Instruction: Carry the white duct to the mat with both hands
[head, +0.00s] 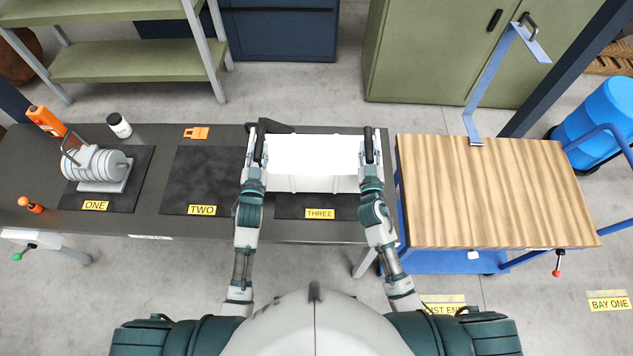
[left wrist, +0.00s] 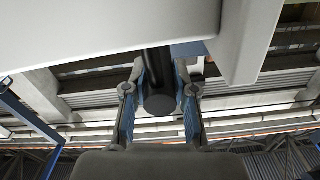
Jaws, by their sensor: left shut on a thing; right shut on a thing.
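The white duct (head: 313,160) is a long box spanning between my two grippers, above the dark mat labelled THREE (head: 287,206). Its body hides most of that mat, and I cannot tell whether it touches it. My left gripper (head: 259,150) is shut on a black handle at the duct's left end. In the left wrist view the black round handle (left wrist: 160,95) sits between the fingers, with the white duct (left wrist: 90,35) above. My right gripper (head: 370,152) is shut on the matching handle at the right end.
On the dark table (head: 160,132), a mat labelled TWO (head: 185,175) is bare. A mat labelled ONE (head: 128,200) carries a white ribbed object (head: 95,165). A wood-topped blue cart (head: 500,190) stands at the right with a clear top. An orange piece (head: 196,133) lies at the back.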

